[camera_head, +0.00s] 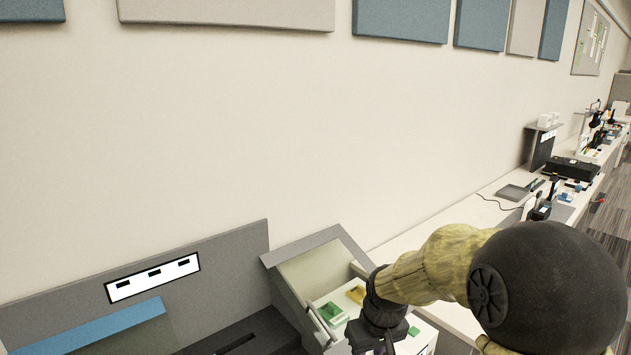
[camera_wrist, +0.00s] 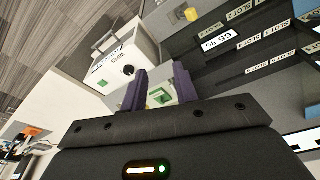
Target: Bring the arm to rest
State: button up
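My arm (camera_head: 440,265) reaches in from the right side of the head view, bent downward at the wrist. My gripper shows only in part at the bottom edge of the head view, over the right side of a white box with a raised lid. In the wrist view my gripper (camera_wrist: 160,76) has its two purple fingers standing well apart. Nothing is held between them. A green and yellow patch shows beyond the gap, apart from the fingers as far as I can tell.
A grey panel (camera_head: 225,255) stands left. A cluttered bench (camera_head: 480,212) runs right. The wrist view shows a white case (camera_wrist: 138,54) and slot labels (camera_wrist: 258,69).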

jog(key=s+d+f+m, duration=0.2)
jog(key=s+d+m, duration=0.1)
jog(key=s, duration=1)
jog(key=shift+d+m+h, duration=0.3)
jog(key=shift+d+h, duration=0.1)
jog(key=shift+d, duration=0.2)
